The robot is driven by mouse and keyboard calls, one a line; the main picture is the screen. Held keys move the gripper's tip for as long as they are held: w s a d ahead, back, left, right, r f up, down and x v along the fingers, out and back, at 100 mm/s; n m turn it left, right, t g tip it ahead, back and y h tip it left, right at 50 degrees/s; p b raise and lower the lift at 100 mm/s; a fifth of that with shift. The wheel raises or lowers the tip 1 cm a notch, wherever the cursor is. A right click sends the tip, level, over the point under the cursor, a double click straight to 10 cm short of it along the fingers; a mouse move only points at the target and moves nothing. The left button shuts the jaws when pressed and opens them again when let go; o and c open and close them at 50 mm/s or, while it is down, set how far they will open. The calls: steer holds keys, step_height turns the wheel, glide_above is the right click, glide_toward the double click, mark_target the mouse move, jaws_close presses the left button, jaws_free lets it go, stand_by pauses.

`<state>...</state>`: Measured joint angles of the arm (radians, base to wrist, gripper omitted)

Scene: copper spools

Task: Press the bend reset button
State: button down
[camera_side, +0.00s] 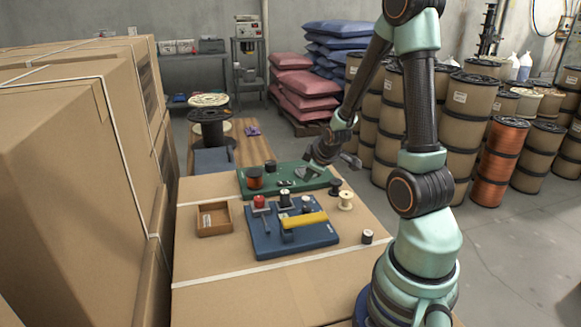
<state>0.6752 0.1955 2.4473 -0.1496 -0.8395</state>
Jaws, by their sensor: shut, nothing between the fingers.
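A blue board (265,246) lies on the cardboard-covered work surface. It carries a yellow bar (304,219), small dark cylindrical parts and a red rounded piece (259,201) at its back left corner. The red piece looks like a button, but I cannot read any label. My gripper (304,174) is shut and empty over the right part of the green board, behind and right of the red piece. I cannot tell whether it touches the board.
A small wooden tray (213,232) stands left of the blue board. A cream spool (346,201) and a small dark spool (335,187) stand to the right, with another small spool (367,237) nearer the front. Tall cartons (75,190) wall the left side. The front surface is clear.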

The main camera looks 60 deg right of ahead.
mark_target(308, 199)
steer(key=shift+f, duration=1.95)
steer(key=shift+f, duration=0.15)
stand_by(0.5)
steer(key=shift+a+f, duration=0.1)
steer(key=shift+f, duration=0.15)
steer(key=shift+f, duration=0.5)
stand_by(0.7)
stand_by(0.4)
steer(key=shift+r, duration=0.95)
steer(key=shift+r, duration=2.5)
